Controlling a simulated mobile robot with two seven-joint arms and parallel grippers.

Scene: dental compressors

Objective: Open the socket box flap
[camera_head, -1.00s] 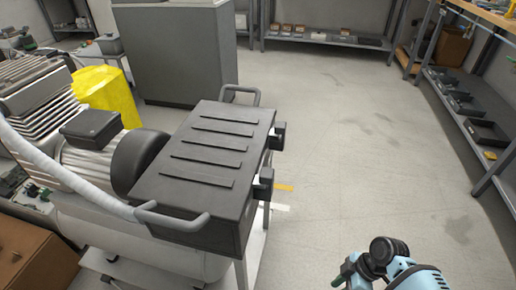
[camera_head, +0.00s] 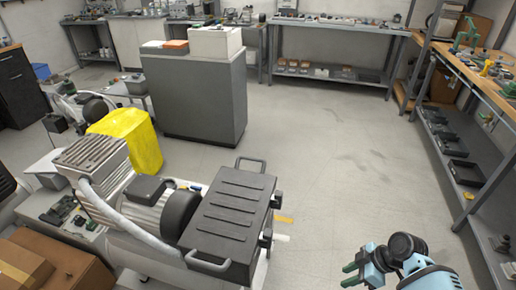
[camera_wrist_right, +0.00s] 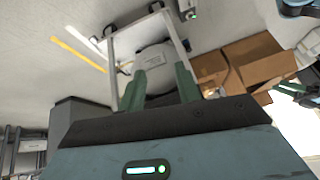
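A dark grey ribbed box (camera_head: 232,222) with a handle at each end sits beside the compressor (camera_head: 150,210) in the head view. Two small black socket fittings stick out from its right side, the far one (camera_head: 277,200) and the near one (camera_head: 265,238). I cannot tell whether their flaps are open or shut. My right gripper (camera_head: 349,275) is to the right of the box and apart from it, with its green fingers spread and empty. In the right wrist view, the gripper (camera_wrist_right: 160,88) points toward a light metal frame (camera_wrist_right: 180,45).
A yellow covered object (camera_head: 130,138) and a grey cabinet (camera_head: 200,100) stand behind the compressor. Cardboard boxes (camera_head: 55,262) are at the lower left. Shelving with dark trays (camera_head: 450,145) lines the right side. The floor (camera_head: 340,170) between is clear.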

